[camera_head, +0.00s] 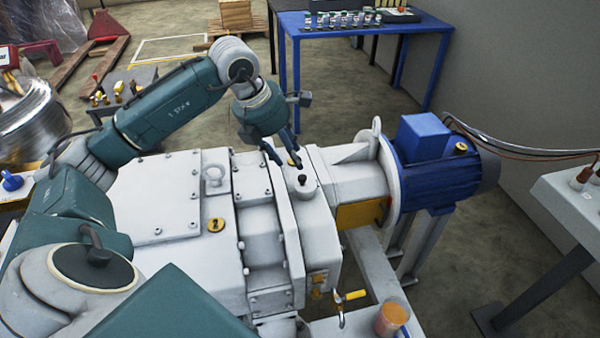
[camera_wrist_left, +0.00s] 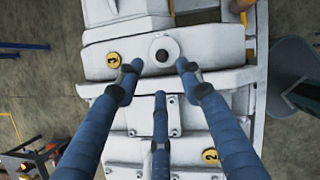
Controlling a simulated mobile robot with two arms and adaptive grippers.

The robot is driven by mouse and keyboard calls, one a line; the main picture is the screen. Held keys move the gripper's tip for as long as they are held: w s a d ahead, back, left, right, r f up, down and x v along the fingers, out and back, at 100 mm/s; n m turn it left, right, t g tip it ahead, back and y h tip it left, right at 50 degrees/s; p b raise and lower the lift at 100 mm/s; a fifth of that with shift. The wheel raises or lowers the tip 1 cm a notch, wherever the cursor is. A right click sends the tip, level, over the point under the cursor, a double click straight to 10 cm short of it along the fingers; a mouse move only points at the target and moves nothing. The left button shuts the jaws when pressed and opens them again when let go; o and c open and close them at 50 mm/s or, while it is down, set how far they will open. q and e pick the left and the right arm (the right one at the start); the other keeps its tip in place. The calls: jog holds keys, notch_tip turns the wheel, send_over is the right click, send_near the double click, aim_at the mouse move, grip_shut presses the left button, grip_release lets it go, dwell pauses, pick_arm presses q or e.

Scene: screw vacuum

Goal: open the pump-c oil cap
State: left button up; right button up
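The oil cap (camera_head: 303,181) is a small black knob on a pale round base, on top of the grey pump housing (camera_head: 262,225). In the left wrist view the cap (camera_wrist_left: 162,55) shows as a dark disc in a white ring, between and slightly beyond the spread fingertips. My left gripper (camera_head: 282,158) points down, above and just behind the cap in the head view. Its blue fingers (camera_wrist_left: 158,72) are open and empty, and I see no contact with the cap. My right gripper is not in view.
A blue motor (camera_head: 445,170) adjoins the pump at right. A yellow-handled valve (camera_head: 350,296) and a cup of amber liquid (camera_head: 391,318) are at the front. A blue table (camera_head: 375,28) stands behind. Space above the cap looks clear.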

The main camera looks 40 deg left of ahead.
aim_at(302, 176)
pick_arm(q)
jog(key=p+x, duration=0.1)
jog(key=x, duration=0.7)
jog(key=shift+d+f, duration=0.15)
grip_shut()
